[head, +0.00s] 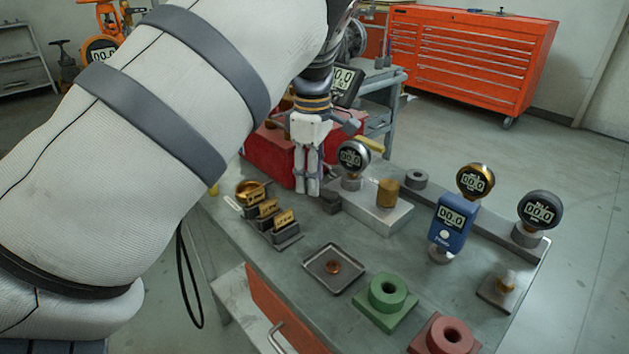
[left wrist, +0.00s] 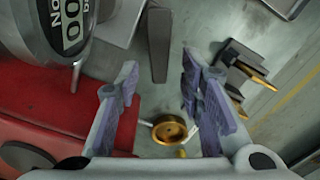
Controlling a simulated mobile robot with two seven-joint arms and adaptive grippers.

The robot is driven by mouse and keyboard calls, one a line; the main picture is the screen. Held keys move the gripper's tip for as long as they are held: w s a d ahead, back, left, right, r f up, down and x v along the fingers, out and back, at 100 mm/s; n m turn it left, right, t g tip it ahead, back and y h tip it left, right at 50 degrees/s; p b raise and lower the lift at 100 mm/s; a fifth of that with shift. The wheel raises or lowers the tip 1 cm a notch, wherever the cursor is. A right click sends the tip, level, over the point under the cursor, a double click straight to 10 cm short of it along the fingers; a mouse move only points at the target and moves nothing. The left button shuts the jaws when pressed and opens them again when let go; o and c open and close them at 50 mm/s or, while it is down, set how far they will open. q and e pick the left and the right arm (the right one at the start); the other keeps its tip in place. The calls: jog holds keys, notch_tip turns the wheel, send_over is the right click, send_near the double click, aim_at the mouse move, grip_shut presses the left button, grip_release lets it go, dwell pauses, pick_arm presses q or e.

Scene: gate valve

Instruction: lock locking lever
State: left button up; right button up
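My left gripper (head: 307,190) points down over the table beside the red block (head: 275,150). In the left wrist view the gripper (left wrist: 160,98) has its two purple-grey fingers wide apart with nothing between them. A dark grey bar (left wrist: 159,45), which may be the locking lever, lies beyond the fingertips in that view, apart from them. In the head view a small dark part (head: 331,203) is just right of the fingertips; I cannot tell whether it is the same part. My left arm hides much of the red block. My right gripper is not in view.
A silver block (head: 370,208) carries a round gauge (head: 353,157) and a brass piece. Brass pieces on a dark rack (head: 273,225) stand left of the gripper. A tray (head: 333,268), a green fitting (head: 387,300) and a blue gauge (head: 452,222) stand nearer the front and right.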

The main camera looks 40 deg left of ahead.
pick_arm(q)
jog(key=shift+f, duration=0.9)
grip_shut()
jog(key=shift+w+r+m+p, duration=0.25)
jog(key=shift+r+m+p, duration=0.05)
jog(key=shift+m, duration=0.4)
jog(key=shift+w+a+f+m, duration=0.15)
jog(key=shift+w+f+m, duration=0.1)
jog(key=shift+m, duration=0.45)
grip_release()
